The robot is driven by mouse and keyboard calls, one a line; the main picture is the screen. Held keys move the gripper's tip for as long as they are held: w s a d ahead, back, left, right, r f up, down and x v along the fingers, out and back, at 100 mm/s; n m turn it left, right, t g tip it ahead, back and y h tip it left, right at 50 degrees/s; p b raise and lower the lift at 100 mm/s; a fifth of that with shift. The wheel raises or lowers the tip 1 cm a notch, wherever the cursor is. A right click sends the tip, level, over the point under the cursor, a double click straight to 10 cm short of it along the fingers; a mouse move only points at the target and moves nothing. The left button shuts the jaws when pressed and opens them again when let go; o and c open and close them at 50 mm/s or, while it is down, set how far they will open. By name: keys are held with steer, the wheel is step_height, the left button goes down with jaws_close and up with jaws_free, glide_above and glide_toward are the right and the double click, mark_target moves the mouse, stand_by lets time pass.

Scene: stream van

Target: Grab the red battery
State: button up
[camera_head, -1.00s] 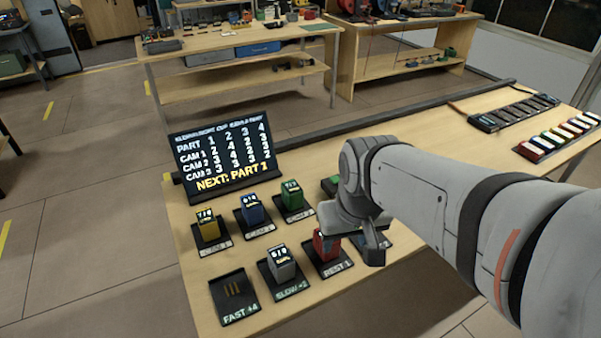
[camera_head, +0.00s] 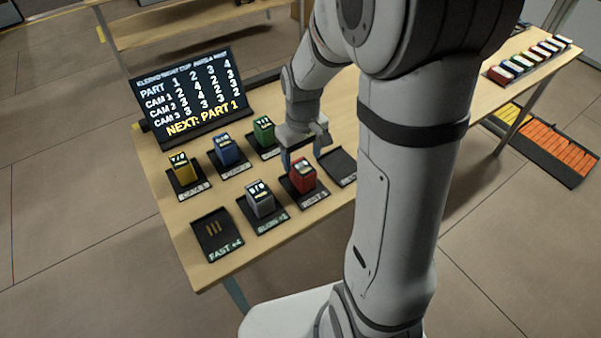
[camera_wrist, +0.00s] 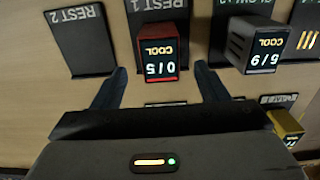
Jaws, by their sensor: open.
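The red battery (camera_head: 302,175) stands upright on the REST 1 pad (camera_head: 318,195), in the near row of pads on the table. In the wrist view the red battery (camera_wrist: 160,58) shows a display reading COOL and 0/5. My gripper (camera_head: 303,152) is open and empty, just above and behind the red battery in the head view. In the wrist view its two fingers (camera_wrist: 158,88) are spread wide, with the battery between their lines and a little beyond the tips. I cannot tell whether anything touches.
A grey battery (camera_head: 260,198) stands left of the red one. Yellow (camera_head: 180,168), blue (camera_head: 226,148) and green (camera_head: 264,131) batteries stand in the far row. The REST 2 pad (camera_wrist: 78,38) and the FAST pad (camera_head: 216,236) are empty. A screen (camera_head: 190,98) stands behind.

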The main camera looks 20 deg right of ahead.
mark_target(303, 167)
steer(key=f, duration=0.4)
steer(key=shift+s+f, duration=0.15)
steer(key=shift+s, duration=0.1)
steer(key=c, duration=1.3)
